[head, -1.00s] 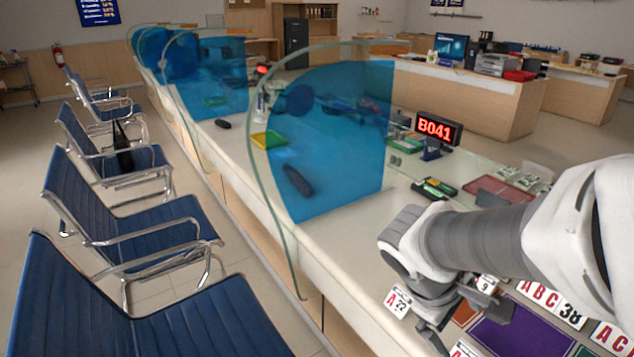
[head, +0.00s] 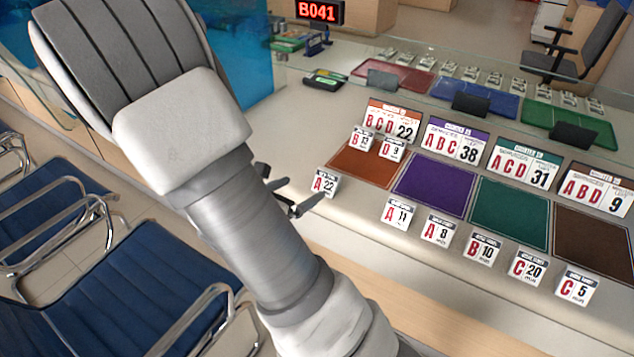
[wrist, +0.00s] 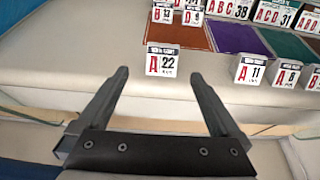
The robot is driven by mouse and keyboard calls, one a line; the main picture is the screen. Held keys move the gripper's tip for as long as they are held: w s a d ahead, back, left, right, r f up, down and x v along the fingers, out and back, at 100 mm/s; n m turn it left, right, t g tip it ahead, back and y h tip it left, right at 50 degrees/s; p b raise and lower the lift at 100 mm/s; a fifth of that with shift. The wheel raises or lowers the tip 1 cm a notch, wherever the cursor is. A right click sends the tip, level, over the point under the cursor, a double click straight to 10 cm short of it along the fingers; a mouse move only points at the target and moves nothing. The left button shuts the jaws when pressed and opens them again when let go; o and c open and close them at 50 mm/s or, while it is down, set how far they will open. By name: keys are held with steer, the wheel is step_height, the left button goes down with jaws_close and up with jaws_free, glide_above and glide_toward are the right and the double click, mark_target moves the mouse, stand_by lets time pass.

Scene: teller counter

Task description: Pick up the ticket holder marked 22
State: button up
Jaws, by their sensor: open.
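The ticket holder marked A 22 (head: 325,184) is a small white tent-shaped card standing upright on the counter, left of the row of similar holders. In the wrist view it stands upright (wrist: 162,61) beyond my fingertips, about midway between them. My gripper (head: 294,193) is open and empty beside it. In the wrist view its two dark fingers (wrist: 159,76) are spread apart, with the holder not visibly touched by either. A larger sign reading BCD 22 (head: 390,121) stands behind the orange mat.
Holders A 11 (head: 398,213) and A 8 (head: 438,230) stand to the right, with several more beyond. B 13 (head: 362,138) and D 9 (head: 391,149) stand on the orange mat (head: 362,168). A glass screen (head: 245,60) rises behind my arm.

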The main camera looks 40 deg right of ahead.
mark_target(325, 176)
steer(key=b+x, duration=0.2)
steer(key=x, duration=0.8)
steer(key=shift+d+f, duration=0.2)
steer(key=shift+d, duration=0.1)
steer(key=shift+s+b+x, duration=0.15)
steer(key=shift+b+x, duration=0.45)
steer(key=shift+x, duration=0.75)
steer(key=shift+s+b+x, duration=0.1)
steer(key=shift+b+x, duration=0.45)
steer(key=shift+x, duration=0.8)
steer(key=shift+f, duration=0.1)
steer(key=shift+c, duration=0.3)
steer(key=c, duration=1.2)
